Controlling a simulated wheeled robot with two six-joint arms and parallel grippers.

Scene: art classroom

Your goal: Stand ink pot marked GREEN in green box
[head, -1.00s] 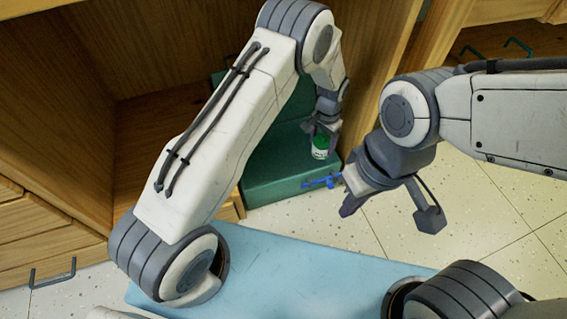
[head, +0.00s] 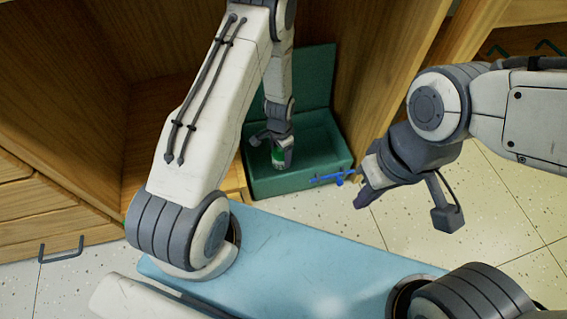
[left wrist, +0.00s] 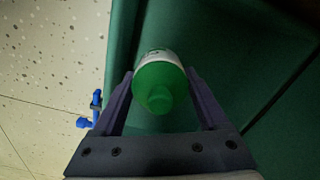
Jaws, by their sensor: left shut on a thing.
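The ink pot (head: 278,161) is small and white with a green cap, and my left gripper (head: 279,150) is shut on it. In the left wrist view the pot (left wrist: 159,85) sits between the two fingers, its green cap facing the camera. The green box (head: 262,184) stands open, its lid raised at the back. In the head view the pot appears over the box's interior, near its front wall. I cannot tell whether it touches the floor of the box. My right gripper (head: 362,186) is near a blue object, right of the box; its jaws are unclear.
The blue object (head: 333,177) shows by my right gripper and also in the left wrist view (left wrist: 92,112). Wooden cabinet walls (head: 385,75) stand on both sides of the box. Speckled floor (head: 395,225) is clear at the right.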

